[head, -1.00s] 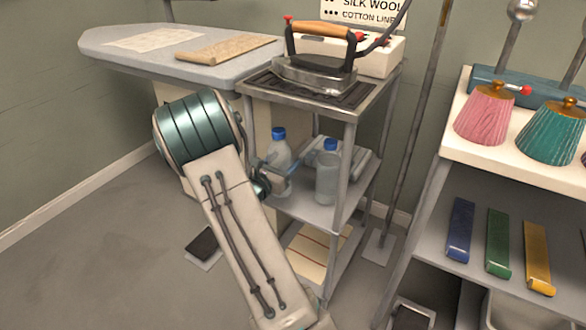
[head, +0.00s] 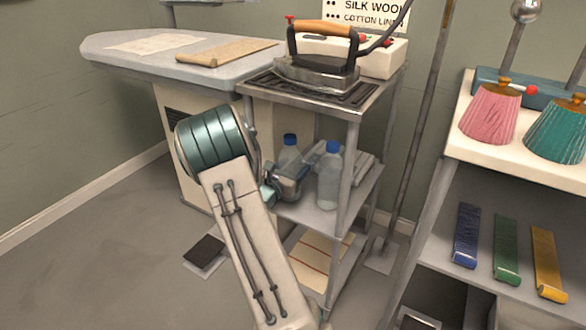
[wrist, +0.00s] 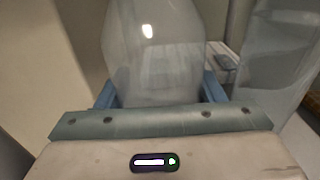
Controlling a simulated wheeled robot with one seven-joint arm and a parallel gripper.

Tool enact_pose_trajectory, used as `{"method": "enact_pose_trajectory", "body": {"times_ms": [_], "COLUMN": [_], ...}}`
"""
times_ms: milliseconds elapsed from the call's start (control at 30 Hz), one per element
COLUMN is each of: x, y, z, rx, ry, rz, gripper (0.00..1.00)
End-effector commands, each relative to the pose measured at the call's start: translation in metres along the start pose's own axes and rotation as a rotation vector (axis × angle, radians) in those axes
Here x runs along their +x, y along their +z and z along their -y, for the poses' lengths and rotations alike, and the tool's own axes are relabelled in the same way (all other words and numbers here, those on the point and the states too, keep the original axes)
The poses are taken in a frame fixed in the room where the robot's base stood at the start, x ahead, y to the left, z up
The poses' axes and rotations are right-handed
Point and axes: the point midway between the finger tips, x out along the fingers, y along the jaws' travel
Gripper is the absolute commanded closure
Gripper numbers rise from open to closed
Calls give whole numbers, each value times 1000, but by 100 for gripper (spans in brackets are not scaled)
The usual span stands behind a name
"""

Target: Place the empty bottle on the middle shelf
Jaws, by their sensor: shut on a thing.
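A clear plastic bottle with a blue cap (head: 290,153) is upright in my gripper (head: 287,188), at the left side of the cart's middle shelf (head: 318,217). In the wrist view the bottle (wrist: 153,50) stands between the blue fingers, which are shut on it. It looks clear, with no liquid I can make out. Its base is hidden, so I cannot tell whether it touches the shelf. A second blue-capped bottle (head: 329,178) stands upright on the same shelf, just to the right; it also shows at the right of the wrist view (wrist: 275,65).
An iron (head: 318,60) sits on the cart's top. Folded grey cloths (head: 360,166) lie behind the bottles. The cart's front post (head: 347,185) is right of the second bottle. A striped sheet (head: 318,258) lies on the bottom shelf. An ironing board (head: 130,63) stands at left.

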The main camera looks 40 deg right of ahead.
Motion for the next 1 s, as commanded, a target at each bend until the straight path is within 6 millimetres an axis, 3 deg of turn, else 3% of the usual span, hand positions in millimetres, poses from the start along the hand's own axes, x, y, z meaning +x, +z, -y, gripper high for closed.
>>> {"method": "enact_pose_trajectory", "body": {"times_ms": [33,100,467,1000], "x": [0,0,-1,-104], "y": [-1,-1,4,4], "z": [0,0,0,-1], "rx": [0,0,0,-1], "ry": [0,0,1,3], "rz": [0,0,-1,-2], "gripper": [30,16,16,16]}}
